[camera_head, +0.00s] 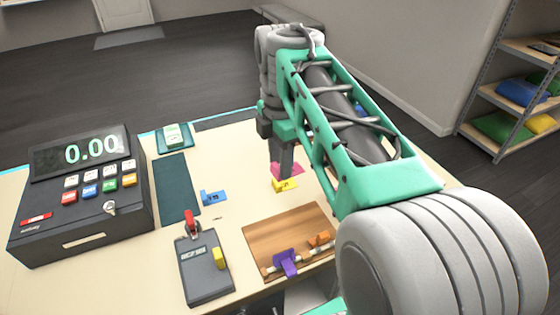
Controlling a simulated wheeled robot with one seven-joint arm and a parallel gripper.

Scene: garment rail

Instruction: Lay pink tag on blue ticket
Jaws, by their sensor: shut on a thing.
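The pink tag (295,168) shows on both sides of my gripper's fingers, near the middle of the counter. My gripper (284,172) points down and is shut on the pink tag; the fingers hide part of it. I cannot tell whether the tag touches the counter. The blue ticket (213,197) lies flat on the counter to the left of my gripper, with dark print on it and nothing on top.
A yellow ticket (286,185) lies just in front of the gripper. A dark mat (177,188) and a cash register (75,195) are at left. A grey device (205,270) and a wooden board (270,236) with coloured clips stand nearer. The counter between gripper and blue ticket is clear.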

